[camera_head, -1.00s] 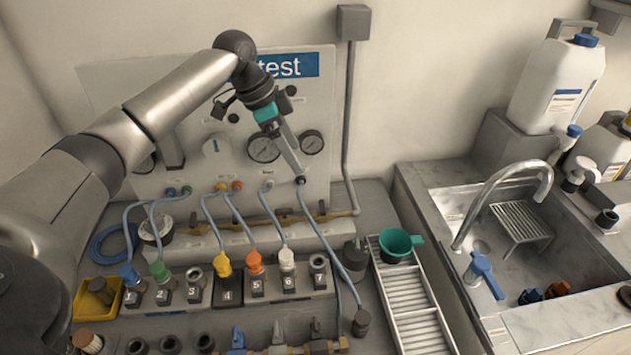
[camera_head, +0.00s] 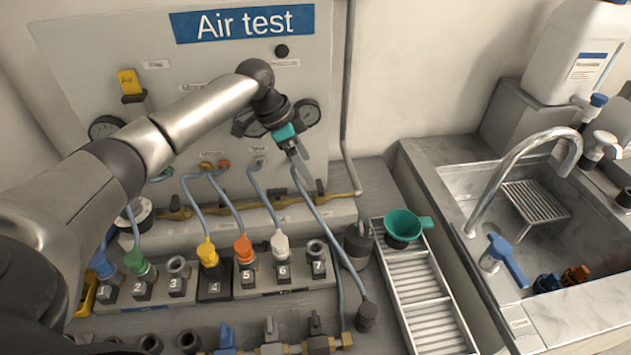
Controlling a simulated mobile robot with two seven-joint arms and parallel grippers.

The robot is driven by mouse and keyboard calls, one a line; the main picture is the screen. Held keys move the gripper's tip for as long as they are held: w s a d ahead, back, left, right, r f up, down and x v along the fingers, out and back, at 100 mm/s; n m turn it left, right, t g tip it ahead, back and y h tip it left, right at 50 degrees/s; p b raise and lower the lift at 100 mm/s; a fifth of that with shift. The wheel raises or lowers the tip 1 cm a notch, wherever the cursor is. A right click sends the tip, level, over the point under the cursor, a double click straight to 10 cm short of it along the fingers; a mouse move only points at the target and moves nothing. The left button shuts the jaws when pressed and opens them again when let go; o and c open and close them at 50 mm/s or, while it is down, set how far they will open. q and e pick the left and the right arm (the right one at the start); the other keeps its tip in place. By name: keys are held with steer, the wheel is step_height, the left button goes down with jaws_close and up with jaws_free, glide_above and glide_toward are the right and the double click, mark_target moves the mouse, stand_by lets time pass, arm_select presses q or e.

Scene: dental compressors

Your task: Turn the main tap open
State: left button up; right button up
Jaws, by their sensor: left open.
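My left gripper (camera_head: 299,152) is open in front of the lower right of the "Air test" panel (camera_head: 330,60), near the top end of a blue hose (camera_head: 318,215). I cannot tell whether it touches the hose or panel. The hand partly covers the gauges (camera_head: 308,113) behind it. Which tap is the main one is not readable. At the bottom edge, a brass manifold (camera_head: 318,345) carries small levers, including a blue one (camera_head: 226,338) and a dark one (camera_head: 315,322). The sink tap (camera_head: 515,150) has a blue lever (camera_head: 508,262). My right gripper is not in view.
A row of numbered sockets (camera_head: 215,285) with coloured plugs and hoses lies below my left arm. A brass pipe (camera_head: 275,205) runs behind it.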

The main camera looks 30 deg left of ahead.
mark_target(318, 185)
arm_select(q)
steer(key=x, duration=0.6)
steer(key=shift+d+f+b, duration=0.1)
steer(key=shift+b, duration=0.3)
steer(key=c, duration=1.4)
